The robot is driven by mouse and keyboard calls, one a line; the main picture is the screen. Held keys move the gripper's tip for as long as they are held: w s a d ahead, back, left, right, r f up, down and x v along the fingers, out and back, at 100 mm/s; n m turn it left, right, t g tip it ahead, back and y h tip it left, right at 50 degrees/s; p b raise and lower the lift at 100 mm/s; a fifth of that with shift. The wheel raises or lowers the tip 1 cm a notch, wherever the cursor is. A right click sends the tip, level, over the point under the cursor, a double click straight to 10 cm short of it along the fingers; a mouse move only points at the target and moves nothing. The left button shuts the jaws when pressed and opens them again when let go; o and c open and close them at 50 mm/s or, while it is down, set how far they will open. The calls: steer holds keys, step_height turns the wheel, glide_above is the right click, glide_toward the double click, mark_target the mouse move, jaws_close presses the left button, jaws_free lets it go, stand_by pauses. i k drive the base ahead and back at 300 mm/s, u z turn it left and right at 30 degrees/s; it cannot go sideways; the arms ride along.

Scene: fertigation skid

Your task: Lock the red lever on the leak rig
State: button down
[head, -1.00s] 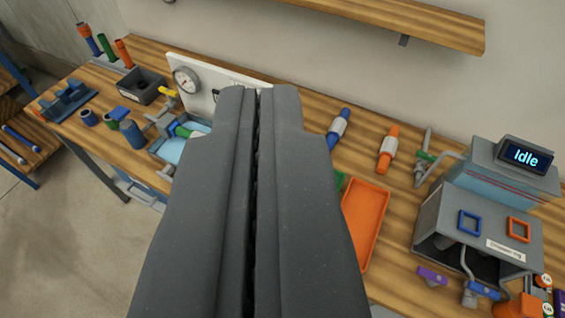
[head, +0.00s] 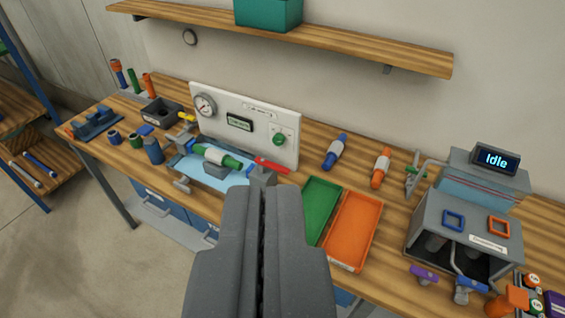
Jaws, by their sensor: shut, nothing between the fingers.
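The leak rig stands on the bench, with a white back panel (head: 240,118) bearing a round gauge, a small display and a green knob. In front of the panel, a green and white cylindrical part (head: 220,158) lies over a light blue tray (head: 197,172). The red lever (head: 271,166) is at the right end of the rig, pointing to the right and slightly down. My gripper (head: 262,190) is shut and empty. Its tips appear just below the lever in the picture and hide part of the rig's right end; I cannot tell if they touch.
A green tray (head: 320,207) and an orange tray (head: 355,228) lie right of my gripper. Blue and orange cylinders (head: 336,150) lie behind them. A machine with an "Idle" screen (head: 495,160) stands at the right. A shelf (head: 290,42) runs above.

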mark_target(263, 164)
steer(key=u, duration=0.4)
steer(key=i, duration=1.4)
steer(key=z, duration=0.25)
